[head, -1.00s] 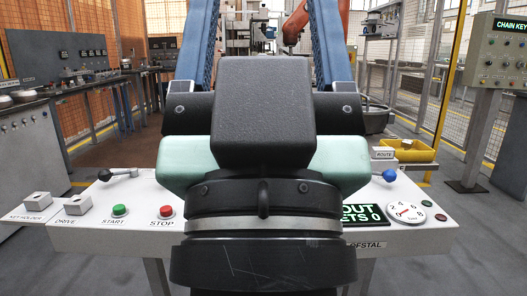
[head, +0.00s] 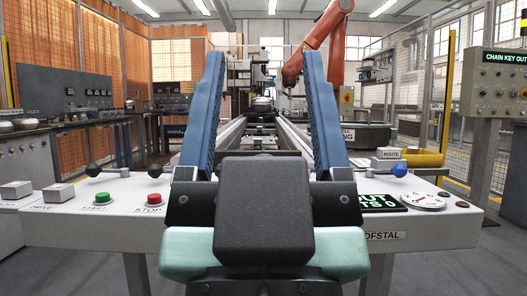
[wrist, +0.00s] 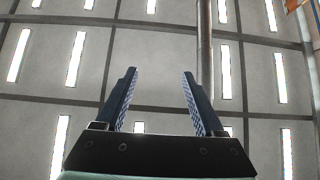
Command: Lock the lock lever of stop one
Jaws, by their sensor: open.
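My gripper (head: 262,60) fills the middle of the head view. Its two blue fingers stand wide apart and point up and away, with nothing between them. In the wrist view the gripper (wrist: 159,72) is open and empty against the ceiling. I cannot pick out the lock lever of stop one. A white control desk (head: 90,223) stands in front of me. My gripper hides the desk's middle.
A conveyor (head: 290,133) runs away behind the desk, partly hidden by the fingers. An orange robot arm (head: 320,45) stands beyond. A yellow bin (head: 425,158) and a chain key panel (head: 504,88) are at the right. A workbench (head: 30,140) lies at the left.

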